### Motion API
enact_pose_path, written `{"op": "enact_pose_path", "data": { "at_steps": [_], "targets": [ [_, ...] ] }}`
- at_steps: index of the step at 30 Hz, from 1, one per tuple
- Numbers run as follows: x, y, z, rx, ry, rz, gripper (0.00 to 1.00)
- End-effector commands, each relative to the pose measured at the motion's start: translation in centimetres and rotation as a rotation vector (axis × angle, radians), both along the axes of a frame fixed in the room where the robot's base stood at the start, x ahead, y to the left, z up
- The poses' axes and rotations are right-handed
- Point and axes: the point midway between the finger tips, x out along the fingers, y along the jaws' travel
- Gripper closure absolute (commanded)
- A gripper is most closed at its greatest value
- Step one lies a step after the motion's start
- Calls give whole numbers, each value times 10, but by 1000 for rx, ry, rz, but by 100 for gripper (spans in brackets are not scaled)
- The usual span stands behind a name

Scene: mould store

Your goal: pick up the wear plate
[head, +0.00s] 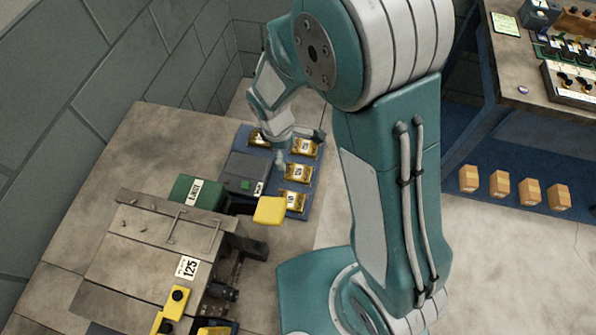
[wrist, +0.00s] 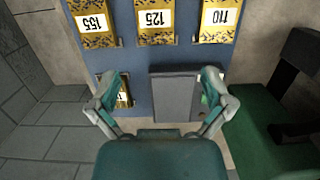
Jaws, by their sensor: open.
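Several gold wear plates with dark specks and white number labels lie on a blue board (wrist: 137,56). In the wrist view, plates marked 155 (wrist: 95,22), 125 (wrist: 156,20) and 110 (wrist: 219,18) form a row beyond my fingertips. They also show in the head view, with the middle one (head: 296,172) between the other two. A fourth plate (wrist: 125,95) is partly hidden behind my left finger. My gripper (wrist: 162,82) is open and empty above the board; it also shows in the head view (head: 300,147). A white 125 label (head: 187,267) is on the bench fixture.
A dark grey block (wrist: 175,97) sits on the board beside the fourth plate, between my fingers in the wrist view. A green box (head: 198,193), a yellow-topped part (head: 270,210) and the grey fixture (head: 155,240) stand nearby. A wall runs along the left.

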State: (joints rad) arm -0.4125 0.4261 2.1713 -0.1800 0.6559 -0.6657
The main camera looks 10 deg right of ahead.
Motion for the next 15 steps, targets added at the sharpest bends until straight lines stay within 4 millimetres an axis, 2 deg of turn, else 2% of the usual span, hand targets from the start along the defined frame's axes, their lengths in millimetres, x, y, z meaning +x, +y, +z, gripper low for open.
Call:
{"op": "enact_pose_path", "data": {
  "at_steps": [4, 11, 15],
  "targets": [
    [-2, -6, -26, -2, 4, -4, 0],
    [-3, -11, -45, 1, 1, -3, 0],
    [-3, -20, -64, -1, 4, -7, 0]
  ]
}}
